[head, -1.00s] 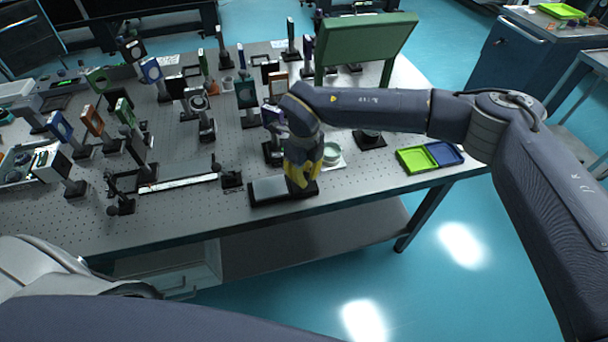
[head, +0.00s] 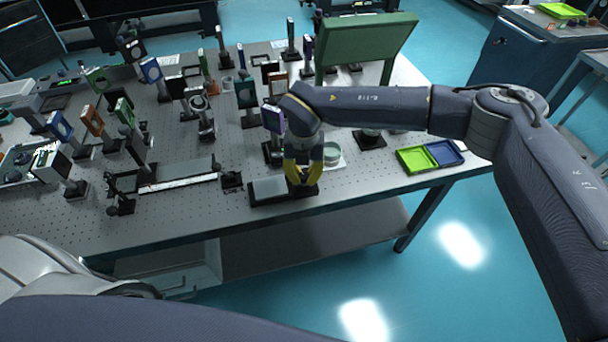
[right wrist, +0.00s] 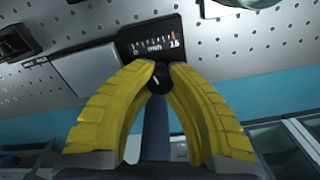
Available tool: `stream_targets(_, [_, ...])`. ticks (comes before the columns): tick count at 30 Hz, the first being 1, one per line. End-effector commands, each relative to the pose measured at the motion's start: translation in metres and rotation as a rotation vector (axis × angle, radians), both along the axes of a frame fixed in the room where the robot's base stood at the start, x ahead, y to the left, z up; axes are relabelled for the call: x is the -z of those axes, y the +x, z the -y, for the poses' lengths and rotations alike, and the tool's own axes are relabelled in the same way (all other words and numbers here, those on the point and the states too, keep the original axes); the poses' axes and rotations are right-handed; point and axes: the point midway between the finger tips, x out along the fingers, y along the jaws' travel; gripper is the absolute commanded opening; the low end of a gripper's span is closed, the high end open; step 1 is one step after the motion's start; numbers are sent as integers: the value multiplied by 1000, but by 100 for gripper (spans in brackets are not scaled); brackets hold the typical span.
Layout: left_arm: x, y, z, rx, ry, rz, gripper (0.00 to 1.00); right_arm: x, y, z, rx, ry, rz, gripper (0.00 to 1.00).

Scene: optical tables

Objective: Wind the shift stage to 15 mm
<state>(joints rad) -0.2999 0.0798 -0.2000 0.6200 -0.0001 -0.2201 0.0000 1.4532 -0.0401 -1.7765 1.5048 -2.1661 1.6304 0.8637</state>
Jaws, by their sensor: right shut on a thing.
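The shift stage (head: 268,189) is a low dark unit with a grey top plate near the front edge of the table. In the right wrist view its grey plate (right wrist: 88,72) is left of a black scale panel (right wrist: 152,36) marked in mm, with 15 at its right end and a small red mark near it. My right gripper (head: 300,186) has yellow fingers and is over the stage's right end. In the right wrist view its fingertips (right wrist: 160,68) are closed on a black round knob (right wrist: 160,80) with a pale line. My left gripper is out of view.
Posts with mounted optics (head: 205,115) stand close together behind and left of the stage. A white dish (head: 332,154) is just behind the gripper. Green (head: 414,160) and blue (head: 445,153) trays lie at the right. A long rail (head: 178,180) lies left of the stage.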

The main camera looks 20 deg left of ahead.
Motion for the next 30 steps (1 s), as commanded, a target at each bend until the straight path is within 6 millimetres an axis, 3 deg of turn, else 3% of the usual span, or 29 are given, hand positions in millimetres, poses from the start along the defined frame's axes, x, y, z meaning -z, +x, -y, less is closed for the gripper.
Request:
stream_targets(12, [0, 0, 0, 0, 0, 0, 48, 1, -1, 1, 166, -1, -3, 0])
stream_targets(29, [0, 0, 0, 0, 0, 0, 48, 1, -1, 0, 187, -2, -4, 0])
stream_targets(30, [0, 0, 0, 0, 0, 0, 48, 1, -1, 0, 187, -2, -4, 19])
